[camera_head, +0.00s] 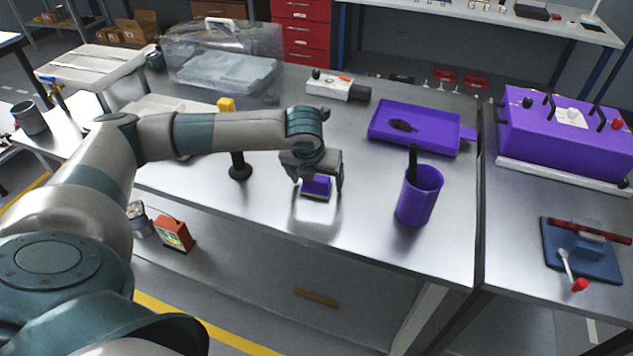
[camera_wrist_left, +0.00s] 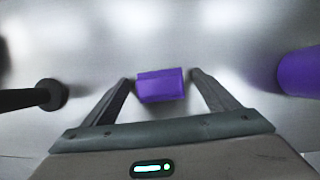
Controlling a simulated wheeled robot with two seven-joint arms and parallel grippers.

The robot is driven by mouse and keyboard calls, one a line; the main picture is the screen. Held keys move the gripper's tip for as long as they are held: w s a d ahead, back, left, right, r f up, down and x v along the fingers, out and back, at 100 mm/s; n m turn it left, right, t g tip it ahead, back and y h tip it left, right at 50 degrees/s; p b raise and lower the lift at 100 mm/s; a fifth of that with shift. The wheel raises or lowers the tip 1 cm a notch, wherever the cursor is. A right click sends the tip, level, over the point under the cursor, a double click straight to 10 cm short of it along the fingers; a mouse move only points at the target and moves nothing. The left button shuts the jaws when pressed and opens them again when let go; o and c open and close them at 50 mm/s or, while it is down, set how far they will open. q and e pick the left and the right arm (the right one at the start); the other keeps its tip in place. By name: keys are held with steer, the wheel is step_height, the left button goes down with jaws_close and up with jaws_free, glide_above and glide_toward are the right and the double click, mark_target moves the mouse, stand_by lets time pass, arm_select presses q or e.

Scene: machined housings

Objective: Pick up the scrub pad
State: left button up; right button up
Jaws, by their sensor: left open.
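The scrub pad (camera_head: 316,187) is a small purple block on the steel table, near its front edge. It also shows in the left wrist view (camera_wrist_left: 160,85), lying between the fingertips of my left gripper. My left gripper (camera_head: 318,190) reaches down over the pad with a finger on each side. In the wrist view the left gripper (camera_wrist_left: 160,82) is open, its left fingertip close to the pad and a small gap at the right. I cannot tell whether either finger touches it. My right gripper is in neither view.
A purple cup (camera_head: 419,197) with a dark handle in it stands right of the gripper. A black post with a yellow top (camera_head: 234,140) stands to the left. A purple tray (camera_head: 412,142) with a dark item lies behind. The table's front edge is close.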

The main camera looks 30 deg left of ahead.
arm_select(q)
steer(key=shift+f, duration=0.15)
stand_by(0.3)
steer(key=c, duration=1.1)
steer(key=shift+c, duration=0.3)
